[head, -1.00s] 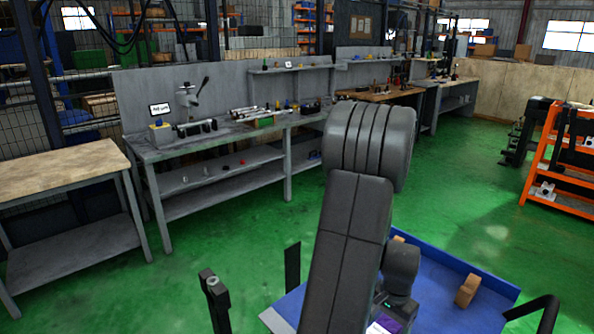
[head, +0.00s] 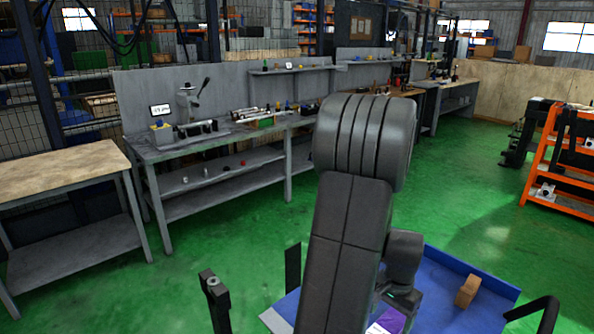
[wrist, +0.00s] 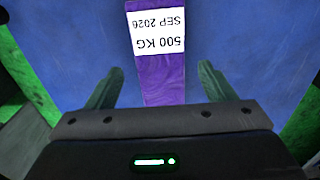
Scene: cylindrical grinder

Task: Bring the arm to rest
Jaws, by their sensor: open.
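My gripper (wrist: 155,88) is open in the wrist view, with its two fingers apart over a blue surface. A purple strip (wrist: 164,78) with a white label reading "500 KG SEP 2026" lies between and beyond the fingertips. I cannot tell how far below the fingers it is. In the head view my arm stands up in the middle and hides much of the scene behind it. The purple strip also shows in part in the head view (head: 391,320), on the blue tray (head: 470,262), low beside my arm.
A small tan block (head: 467,291) sits on the tray's right side. A grey workbench (head: 165,152) with tools stands behind, and a wood-topped table (head: 60,170) at the left. An orange rack (head: 548,160) stands at the right. Green floor between them is clear.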

